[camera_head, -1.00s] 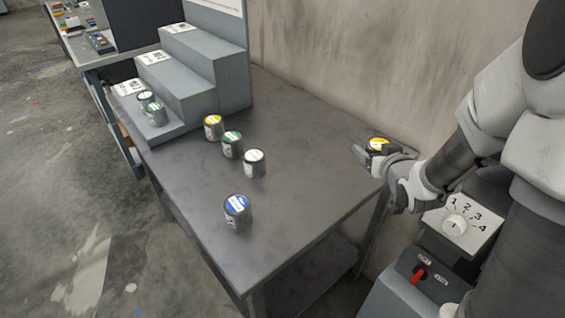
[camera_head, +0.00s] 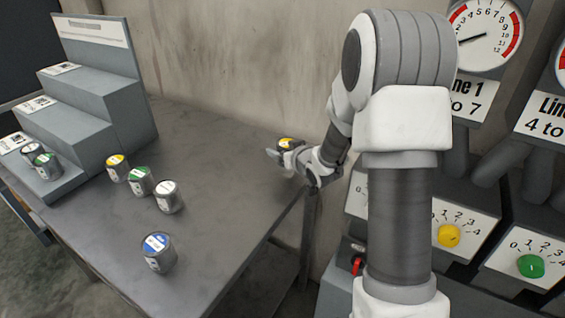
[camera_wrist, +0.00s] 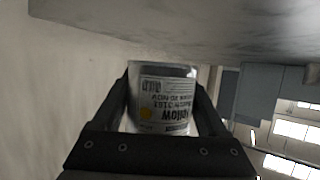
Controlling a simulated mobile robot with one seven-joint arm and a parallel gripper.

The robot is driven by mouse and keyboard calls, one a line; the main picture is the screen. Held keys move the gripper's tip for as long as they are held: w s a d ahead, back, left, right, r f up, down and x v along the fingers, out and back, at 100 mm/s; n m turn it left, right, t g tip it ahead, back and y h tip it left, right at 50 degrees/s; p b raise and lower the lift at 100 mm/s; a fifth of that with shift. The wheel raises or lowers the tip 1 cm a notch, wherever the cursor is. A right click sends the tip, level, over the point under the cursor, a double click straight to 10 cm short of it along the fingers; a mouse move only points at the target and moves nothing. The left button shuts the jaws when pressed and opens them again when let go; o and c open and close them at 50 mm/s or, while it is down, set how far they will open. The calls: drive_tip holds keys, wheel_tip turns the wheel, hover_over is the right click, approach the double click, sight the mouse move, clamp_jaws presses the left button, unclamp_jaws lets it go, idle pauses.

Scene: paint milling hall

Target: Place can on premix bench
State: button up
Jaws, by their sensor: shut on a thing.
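My gripper (camera_head: 279,153) is shut on a can with a yellow-and-white lid (camera_head: 289,143), at the right far corner of the dark grey bench by the wall. In the wrist view the can (camera_wrist: 163,98) sits between both fingers, its label reading "Yellow" upside down. Whether the can touches the bench top is unclear. On the bench (camera_head: 222,215) stand a yellow-lidded can (camera_head: 117,168), a green-lidded can (camera_head: 141,181), a white-lidded can (camera_head: 169,197) and a blue-lidded can (camera_head: 158,253). I cannot tell whether this is the premix bench.
A grey stepped stand (camera_head: 88,110) with label cards fills the bench's left end; two cans (camera_head: 46,166) stand on its lowest step. The concrete wall (camera_head: 230,60) runs behind. Panels with a yellow knob (camera_head: 448,236) and a gauge (camera_head: 484,35) stand right. The bench's middle right is clear.

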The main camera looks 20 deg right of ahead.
drive_tip(key=shift+w+d+f, duration=0.1)
drive_tip(key=shift+w+f, duration=0.3)
drive_tip(key=shift+w, duration=0.25)
drive_tip(key=shift+f+b, duration=0.45)
drive_tip(key=shift+f, duration=1.5)
drive_tip(key=shift+f, duration=0.15)
drive_tip(key=o, duration=1.5)
